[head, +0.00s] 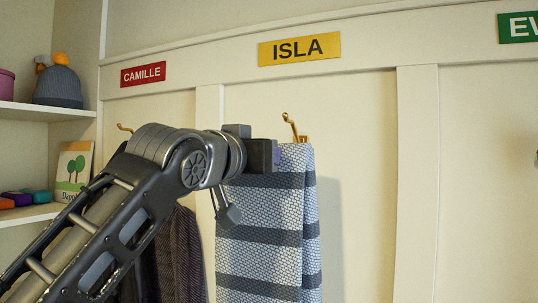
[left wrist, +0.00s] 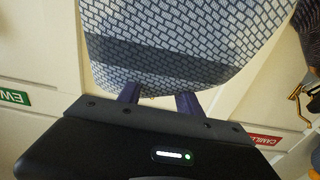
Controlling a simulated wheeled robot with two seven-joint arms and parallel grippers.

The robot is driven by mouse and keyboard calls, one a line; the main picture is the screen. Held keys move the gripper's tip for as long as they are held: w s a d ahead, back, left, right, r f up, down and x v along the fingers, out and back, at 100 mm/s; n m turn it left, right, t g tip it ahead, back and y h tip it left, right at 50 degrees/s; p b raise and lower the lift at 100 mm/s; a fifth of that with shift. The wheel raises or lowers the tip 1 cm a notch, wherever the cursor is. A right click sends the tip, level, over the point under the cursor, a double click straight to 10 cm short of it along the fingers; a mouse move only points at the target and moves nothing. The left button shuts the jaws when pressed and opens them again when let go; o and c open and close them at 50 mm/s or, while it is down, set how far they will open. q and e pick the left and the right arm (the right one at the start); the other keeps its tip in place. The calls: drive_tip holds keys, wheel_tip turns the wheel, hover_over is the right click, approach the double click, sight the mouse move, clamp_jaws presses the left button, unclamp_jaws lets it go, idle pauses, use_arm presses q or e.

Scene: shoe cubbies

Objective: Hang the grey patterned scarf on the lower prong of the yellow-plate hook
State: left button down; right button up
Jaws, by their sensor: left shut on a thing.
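The grey patterned scarf (head: 265,235), blue-grey with darker bands, hangs down in folds below the yellow ISLA plate (head: 299,62). My left gripper (head: 277,156) is shut on the scarf near its top edge; the fingertips are mostly hidden in the head view. In the left wrist view the scarf (left wrist: 180,30) spreads out beyond the two fingers (left wrist: 160,97). The brass hook (head: 289,121) shows its upper prong above the scarf. Its lower part is at the scarf's top edge; I cannot tell whether the scarf rests on the lower prong. My right gripper is out of view.
A red CAMILLE plate (head: 143,74) and its brass hook (head: 125,128) are to the left, with a dark garment (head: 183,255) hanging behind my arm. Shelves (head: 30,112) with a hat (head: 58,88) stand far left. The wall panel right of the scarf is clear.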

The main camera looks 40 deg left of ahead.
use_arm(q)
drive_tip(key=shift+w, duration=0.1)
drive_tip(key=shift+w, duration=0.15)
drive_tip(key=p, duration=0.1)
approach(293, 155)
drive_tip(key=shift+w, duration=1.3)
drive_tip(key=shift+a+p+x, duration=0.2)
drive_tip(key=shift+p+x, duration=0.35)
drive_tip(key=shift+x, duration=0.8)
drive_tip(key=shift+a+p+x, duration=0.15)
drive_tip(key=shift+p+x, duration=0.35)
drive_tip(key=shift+x, duration=0.8)
drive_tip(key=shift+w+a+f+b, duration=0.15)
drive_tip(key=shift+w+f+b, duration=0.25)
drive_tip(key=shift+f+b, duration=0.2)
drive_tip(key=c, duration=0.7)
unclamp_jaws()
